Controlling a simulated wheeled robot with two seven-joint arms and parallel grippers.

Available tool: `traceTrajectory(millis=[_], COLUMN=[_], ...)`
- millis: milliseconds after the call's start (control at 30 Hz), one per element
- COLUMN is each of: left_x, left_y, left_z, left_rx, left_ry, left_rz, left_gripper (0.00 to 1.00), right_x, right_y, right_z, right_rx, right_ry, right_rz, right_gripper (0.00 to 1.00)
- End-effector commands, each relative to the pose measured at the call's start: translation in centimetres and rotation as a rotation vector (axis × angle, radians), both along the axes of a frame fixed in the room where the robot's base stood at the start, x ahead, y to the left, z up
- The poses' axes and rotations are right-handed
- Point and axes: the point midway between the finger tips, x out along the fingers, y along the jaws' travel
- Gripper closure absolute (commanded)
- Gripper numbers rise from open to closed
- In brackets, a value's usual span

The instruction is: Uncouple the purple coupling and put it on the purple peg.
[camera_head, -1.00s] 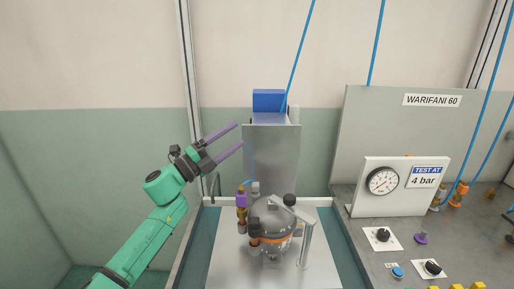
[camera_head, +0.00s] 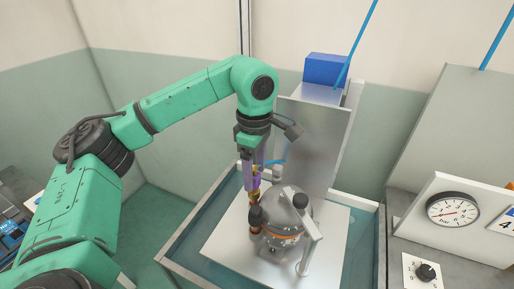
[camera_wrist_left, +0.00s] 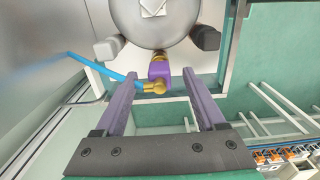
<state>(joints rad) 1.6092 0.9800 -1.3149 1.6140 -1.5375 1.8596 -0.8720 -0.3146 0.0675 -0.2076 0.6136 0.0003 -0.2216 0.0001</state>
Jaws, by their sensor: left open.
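The purple coupling (camera_wrist_left: 159,70) is on the compressor's fitting, with a brass elbow and a blue hose (camera_wrist_left: 110,71) joined to it. My left gripper (camera_wrist_left: 160,75) is open, and in the left wrist view the coupling lies between its two purple fingertips, with a gap on each side. In the head view the gripper (camera_head: 256,180) points down over the compressor's left side, and its fingers mostly hide the coupling. I cannot tell whether the fingers are at the coupling's full depth. The purple peg is not in view now. My right gripper is not in view.
The grey compressor (camera_head: 287,212) stands on a metal plate (camera_head: 228,240) over a tank. A metal upright (camera_head: 318,140) with a blue box (camera_head: 326,68) stands behind. A gauge panel (camera_head: 450,235) is at the right. An upright pipe stands at the compressor's right.

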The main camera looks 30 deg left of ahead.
Motion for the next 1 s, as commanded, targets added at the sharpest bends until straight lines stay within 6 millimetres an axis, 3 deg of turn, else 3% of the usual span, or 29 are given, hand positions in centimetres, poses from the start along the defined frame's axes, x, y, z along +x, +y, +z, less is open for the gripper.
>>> traceTrajectory(millis=[233, 567, 767, 800, 833, 900, 933, 1000], left_x=[0.0, 0.0, 0.0, 0.0, 0.0, 0.0, 0.0, 0.0], left_y=[0.0, -0.1, -0.1, -0.1, -0.1, -0.1, -0.1, -0.1], left_z=[-4.6, -5.7, -5.6, -5.6, -5.6, -5.6, -5.6, -5.6], left_rx=[-0.001, -0.003, -0.003, -0.003, -0.003, -0.003, -0.003, -0.003], left_ry=[0.003, -0.001, -0.001, -0.001, -0.001, -0.001, -0.001, -0.001], left_rz=[0.001, 0.0, 0.0, 0.0, 0.001, 0.0, 0.001, 0.001], left_gripper=[0.28, 0.28, 1.0, 1.0, 0.66, 0.93, 1.0, 1.0], right_x=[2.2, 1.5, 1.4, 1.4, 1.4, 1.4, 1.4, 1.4], right_y=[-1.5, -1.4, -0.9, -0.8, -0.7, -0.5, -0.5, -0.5], right_z=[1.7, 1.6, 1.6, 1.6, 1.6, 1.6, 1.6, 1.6], right_rx=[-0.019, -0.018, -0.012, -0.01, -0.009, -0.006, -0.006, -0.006], right_ry=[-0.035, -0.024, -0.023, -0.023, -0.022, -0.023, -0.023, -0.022], right_rz=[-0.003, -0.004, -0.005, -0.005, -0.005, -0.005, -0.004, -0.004], right_gripper=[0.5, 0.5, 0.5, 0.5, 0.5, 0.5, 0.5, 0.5])
